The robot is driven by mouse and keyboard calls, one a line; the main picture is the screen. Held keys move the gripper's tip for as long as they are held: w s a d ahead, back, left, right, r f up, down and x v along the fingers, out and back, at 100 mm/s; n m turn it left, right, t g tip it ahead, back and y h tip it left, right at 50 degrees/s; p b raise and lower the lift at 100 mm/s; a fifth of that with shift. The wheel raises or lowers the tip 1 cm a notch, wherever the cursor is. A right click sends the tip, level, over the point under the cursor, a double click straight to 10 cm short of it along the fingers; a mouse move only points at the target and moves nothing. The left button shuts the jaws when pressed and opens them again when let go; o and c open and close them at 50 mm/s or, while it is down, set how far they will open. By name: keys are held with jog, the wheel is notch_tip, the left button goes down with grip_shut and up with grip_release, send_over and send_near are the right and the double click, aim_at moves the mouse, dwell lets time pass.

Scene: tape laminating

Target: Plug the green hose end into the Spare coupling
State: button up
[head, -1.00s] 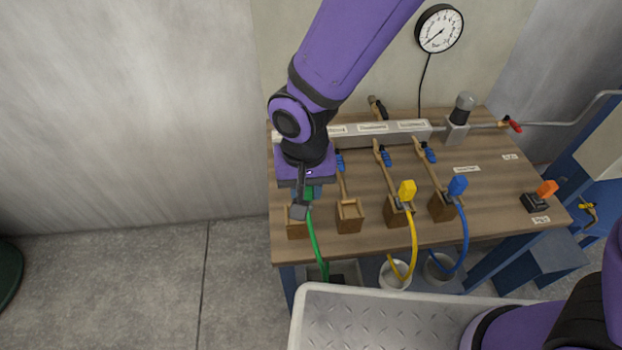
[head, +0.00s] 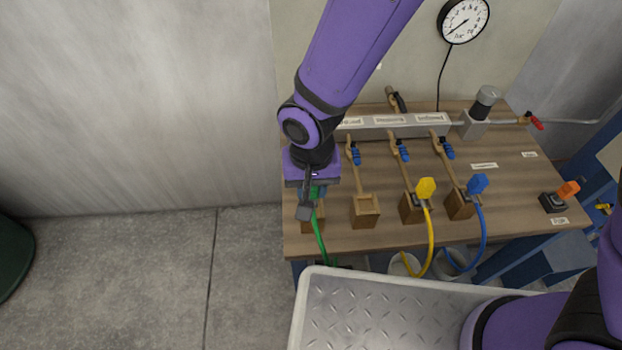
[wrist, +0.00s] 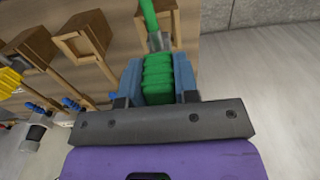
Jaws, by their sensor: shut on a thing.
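The green hose end (wrist: 158,78) is a ribbed green grip with a grey metal part beyond it. My gripper (wrist: 159,82) is shut on it, one blue-grey finger on each side. In the head view my gripper (head: 311,194) is over the bench's left front, above the leftmost wooden block (head: 314,226). The green hose (head: 319,240) runs down from it past the bench's front edge. Whether the hose end touches that block cannot be told. An empty wooden block (head: 366,210) is to its right. The manifold labels are too blurred to identify the Spare coupling, and my arm covers the manifold's left end.
The yellow hose end (head: 426,187) and blue hose end (head: 477,184) stand at wooden blocks on the right. An orange-topped switch (head: 566,190) is at the right.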

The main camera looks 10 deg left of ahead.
jog(key=shift+f, duration=1.4)
dwell(2.1)
jog(key=o, duration=1.5)
jog(key=shift+r, duration=0.1)
jog(key=shift+r, duration=3.4)
